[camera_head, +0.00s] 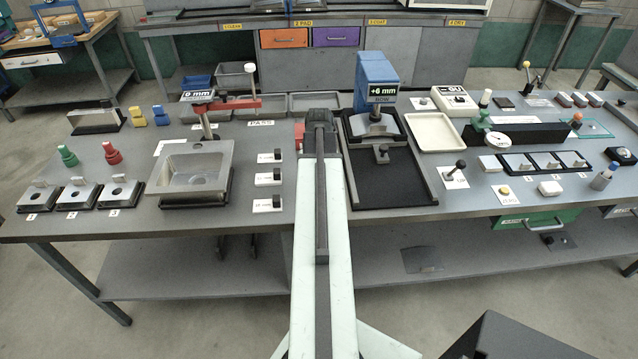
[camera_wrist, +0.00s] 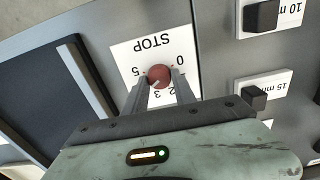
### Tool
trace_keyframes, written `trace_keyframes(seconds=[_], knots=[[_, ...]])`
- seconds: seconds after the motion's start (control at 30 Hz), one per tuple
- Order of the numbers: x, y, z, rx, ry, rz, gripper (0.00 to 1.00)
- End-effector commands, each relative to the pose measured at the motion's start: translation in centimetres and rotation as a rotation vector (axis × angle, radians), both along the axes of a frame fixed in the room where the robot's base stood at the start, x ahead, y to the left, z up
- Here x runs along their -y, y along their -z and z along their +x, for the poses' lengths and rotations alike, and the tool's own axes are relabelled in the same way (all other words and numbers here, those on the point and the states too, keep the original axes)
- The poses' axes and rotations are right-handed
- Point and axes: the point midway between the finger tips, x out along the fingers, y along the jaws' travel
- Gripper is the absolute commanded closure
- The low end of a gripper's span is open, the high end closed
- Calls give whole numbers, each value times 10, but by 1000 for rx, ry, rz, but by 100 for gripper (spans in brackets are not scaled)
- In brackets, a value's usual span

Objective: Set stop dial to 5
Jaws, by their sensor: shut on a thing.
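The stop dial is a round red knob (camera_wrist: 159,75) on a white card (camera_wrist: 128,56) marked STOP, seen upside down in the wrist view. Digits 0, 2, 3 and 5 show around it. A pale mark on the knob points to the lower left, between the 3 and the 5 as seen here. My gripper (camera_wrist: 160,84) is shut on the knob, one finger on each side. The left finger covers part of the scale. In the head view my arm hides the dial, and my gripper (camera_head: 320,118) shows only from behind.
Black switches on white cards, labelled 10 (camera_wrist: 262,15) and 15 (camera_wrist: 254,97), stand to the right in the wrist view. A blue press (camera_head: 376,80) over a black tray (camera_head: 398,188) stands right of my arm; a metal basin (camera_head: 221,185) stands left.

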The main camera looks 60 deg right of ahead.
Motion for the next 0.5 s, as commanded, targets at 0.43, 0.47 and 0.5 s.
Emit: trace_keyframes(seconds=[0.43, 0.47, 0.5], knots=[[-1, 0, 0, 1, 420, 2, 100], [-1, 0, 0, 1, 449, 2, 100], [-1, 0, -1, 1, 486, 2, 100]])
